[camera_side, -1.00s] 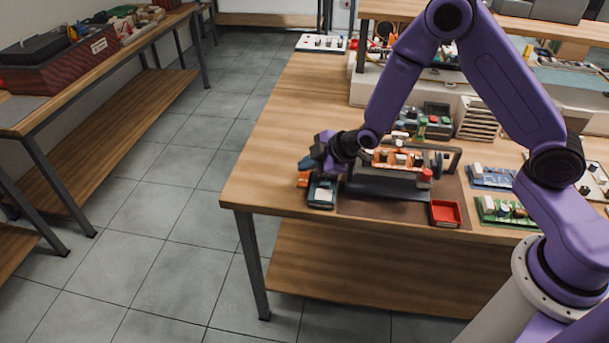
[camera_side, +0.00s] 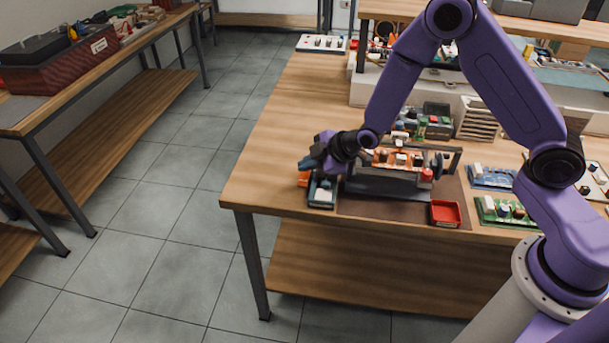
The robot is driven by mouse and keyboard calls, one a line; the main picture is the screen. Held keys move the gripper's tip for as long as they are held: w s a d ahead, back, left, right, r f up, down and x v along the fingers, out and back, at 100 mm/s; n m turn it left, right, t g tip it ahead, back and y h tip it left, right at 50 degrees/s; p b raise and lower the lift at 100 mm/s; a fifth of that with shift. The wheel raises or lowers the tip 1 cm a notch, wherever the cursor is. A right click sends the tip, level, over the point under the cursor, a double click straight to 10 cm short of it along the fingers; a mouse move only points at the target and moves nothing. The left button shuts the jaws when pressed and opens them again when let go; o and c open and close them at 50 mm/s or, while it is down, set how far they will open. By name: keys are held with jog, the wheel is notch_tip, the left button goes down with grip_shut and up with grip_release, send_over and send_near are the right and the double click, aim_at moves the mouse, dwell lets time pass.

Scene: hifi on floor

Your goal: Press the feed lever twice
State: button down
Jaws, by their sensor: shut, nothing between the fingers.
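A dark grey fixture (camera_side: 388,187) with a frame stands on a brown mat near the table's front edge. An orange board (camera_side: 384,157) with small parts sits in it. A red-topped part (camera_side: 426,174) shows at its right end. I cannot tell for sure which part is the feed lever. My gripper (camera_side: 308,163) is shut and empty, at the fixture's left end, above an orange bin and a teal bin (camera_side: 322,194). My wrist hides the fixture's left end, and I cannot tell whether the fingers touch anything.
A red tray (camera_side: 445,213) sits at the mat's front right. Blue and green circuit boards (camera_side: 503,211) lie further right. A slotted rack (camera_side: 477,119) and several small bins stand behind the fixture. The table's left part (camera_side: 285,125) is clear.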

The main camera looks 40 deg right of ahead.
aim_at(308, 177)
jog(key=shift+f, duration=0.15)
dwell(0.7)
jog(key=shift+f, duration=0.3)
jog(key=shift+f, duration=0.9)
dwell(1.8)
jog(key=shift+r, duration=0.65)
jog(key=shift+d, duration=0.1)
jog(key=shift+r, duration=2.55)
